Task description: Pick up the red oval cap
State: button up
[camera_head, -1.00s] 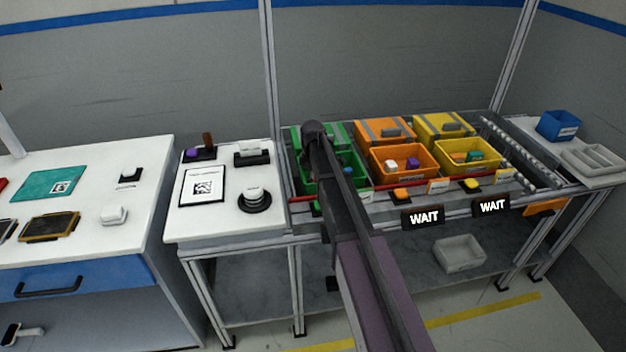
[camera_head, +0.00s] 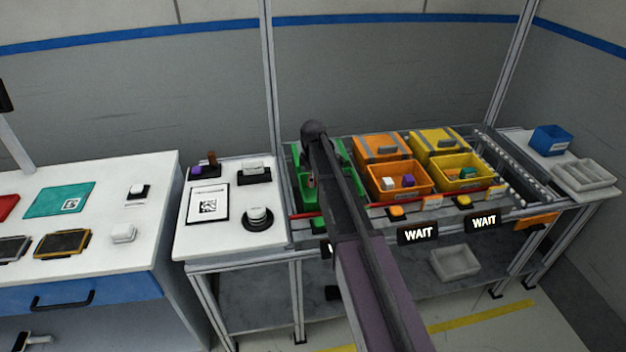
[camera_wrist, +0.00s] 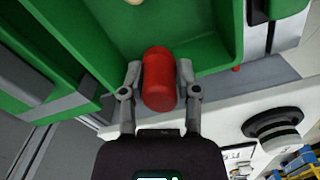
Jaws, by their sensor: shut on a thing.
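The red oval cap (camera_wrist: 159,80) shows in the wrist view as a rounded, upright-looking red piece between the two fingers. My gripper (camera_wrist: 159,88) is shut on it, with one grey finger against each side. The cap is over or at the edge of the green bin (camera_wrist: 205,28); I cannot tell whether it touches the bin. In the head view the green bin (camera_head: 345,156) is partly hidden behind my arm, and my gripper's fingers are hidden there too.
An orange bin (camera_head: 372,182) and a yellow bin (camera_head: 440,172) with small parts stand right of the green one. A white table (camera_head: 185,240) with a round black-and-white holder (camera_head: 257,217) is on the left. In the wrist view the holder (camera_wrist: 272,128) is at lower right.

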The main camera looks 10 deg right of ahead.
jog(key=shift+r+p, duration=0.7)
jog(key=shift+r, duration=0.35)
dwell(0.4)
jog(key=shift+d, duration=0.1)
